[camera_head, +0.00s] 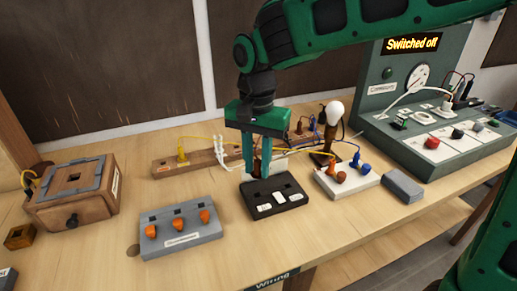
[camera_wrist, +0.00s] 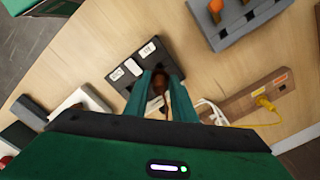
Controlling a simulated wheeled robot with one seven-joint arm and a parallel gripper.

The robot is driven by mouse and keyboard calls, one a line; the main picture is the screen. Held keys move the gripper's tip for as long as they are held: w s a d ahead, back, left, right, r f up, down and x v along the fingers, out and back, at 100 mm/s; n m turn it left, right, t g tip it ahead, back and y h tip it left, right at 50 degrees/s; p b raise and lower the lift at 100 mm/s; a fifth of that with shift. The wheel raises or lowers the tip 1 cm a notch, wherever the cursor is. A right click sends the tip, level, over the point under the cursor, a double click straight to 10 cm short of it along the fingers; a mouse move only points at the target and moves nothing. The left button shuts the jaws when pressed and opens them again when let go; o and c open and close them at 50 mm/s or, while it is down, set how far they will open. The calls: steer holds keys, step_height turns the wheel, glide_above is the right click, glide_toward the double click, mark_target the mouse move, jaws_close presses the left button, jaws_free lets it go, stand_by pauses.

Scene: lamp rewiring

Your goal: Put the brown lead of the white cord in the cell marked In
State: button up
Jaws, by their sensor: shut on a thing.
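My gripper (camera_head: 260,170) is shut on the brown lead (camera_wrist: 159,82), which shows as a brown piece between the green fingertips in the wrist view. The fingertips are at the back edge of the black block (camera_head: 282,207), which also shows in the wrist view (camera_wrist: 128,55). The block has dark cells and several white labels, too small to read surely. The fingers hide part of its back, so I cannot tell whether the lead is inside a cell or above it. The white cord (camera_head: 218,150) lies just left of the gripper and also shows in the wrist view (camera_wrist: 204,106).
A grey block with orange knobs (camera_head: 180,240) stands left of the black block. A white block (camera_head: 338,190) with plugs and a grey box (camera_head: 402,187) stand right. A wooden strip (camera_head: 165,171) and lamp bulb (camera_head: 334,112) are behind. The front tabletop is clear.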

mark_target(257, 179)
steer(key=shift+w+f, duration=0.1)
steer(key=shift+w, duration=0.15)
steer(key=shift+d+f, duration=0.1)
steer(key=shift+f, duration=2.9)
steer(key=shift+s, duration=0.1)
steer(key=shift+f, duration=0.5)
